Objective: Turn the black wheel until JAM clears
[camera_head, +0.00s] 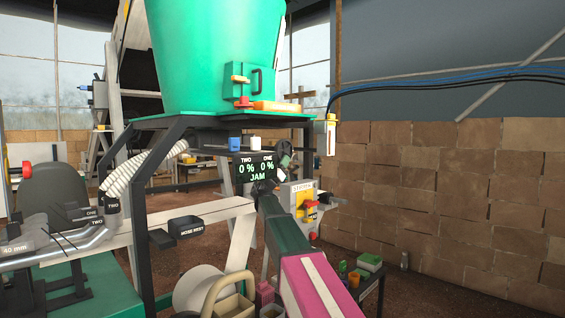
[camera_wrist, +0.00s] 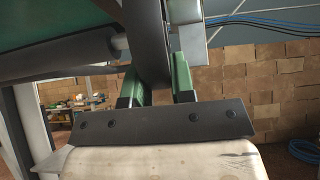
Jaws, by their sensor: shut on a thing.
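The black wheel (camera_head: 284,152) shows in the head view, just right of the dark display (camera_head: 254,166). The rest of the wheel is out of that view.
A green hopper (camera_head: 215,55) stands on a dark frame above the display. A yellow panel with a red handle (camera_head: 310,204) is close on the right. A pale beam (camera_head: 205,212) and a hose rest (camera_head: 187,228) lie left. A small table with bottles (camera_head: 368,265) stands lower right.

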